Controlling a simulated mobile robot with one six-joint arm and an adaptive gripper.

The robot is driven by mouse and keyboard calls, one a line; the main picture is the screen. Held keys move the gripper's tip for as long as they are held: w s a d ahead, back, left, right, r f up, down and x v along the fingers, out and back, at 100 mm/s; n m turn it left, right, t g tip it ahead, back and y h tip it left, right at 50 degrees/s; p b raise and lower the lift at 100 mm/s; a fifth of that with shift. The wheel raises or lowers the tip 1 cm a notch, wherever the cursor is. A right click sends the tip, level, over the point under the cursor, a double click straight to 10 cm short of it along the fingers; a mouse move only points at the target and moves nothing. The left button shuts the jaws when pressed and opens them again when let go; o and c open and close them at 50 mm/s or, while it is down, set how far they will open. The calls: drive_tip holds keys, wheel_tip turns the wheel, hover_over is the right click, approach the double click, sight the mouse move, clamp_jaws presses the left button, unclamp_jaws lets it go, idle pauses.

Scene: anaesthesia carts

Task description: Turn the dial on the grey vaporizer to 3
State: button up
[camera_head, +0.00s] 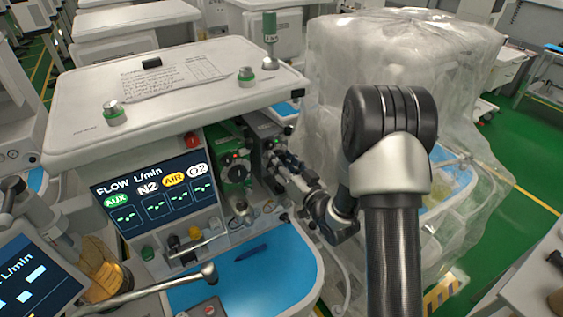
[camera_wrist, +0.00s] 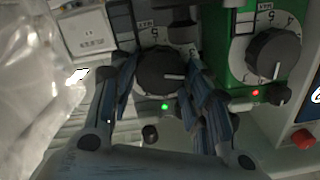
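The grey vaporizer (camera_head: 260,131) stands to the right of the green vaporizer (camera_head: 232,155), partly hidden by my gripper in the head view. In the wrist view its dark round dial (camera_wrist: 160,70) has a pale pointer line aimed to the right.
The green vaporizer's dial (camera_wrist: 273,53) and red light sit close to the right finger in the wrist view. A flow screen (camera_head: 155,195) and a blue work tray (camera_head: 250,270) are on the near cart.

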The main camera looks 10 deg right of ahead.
drive_tip(key=c, duration=0.5)
drive_tip(key=shift+o, duration=0.2)
drive_tip(key=shift+f+n+b, duration=0.1)
drive_tip(key=shift+n+b, duration=0.2)
drive_tip(key=shift+b, duration=0.2)
drive_tip(key=n+b, duration=0.2)
drive_tip(key=b, duration=0.1)
drive_tip(key=shift+b, duration=0.3)
drive_tip(key=n+b, duration=0.3)
drive_tip(key=b, duration=0.1)
drive_tip(key=shift+a, duration=0.1)
drive_tip(key=o, duration=1.1)
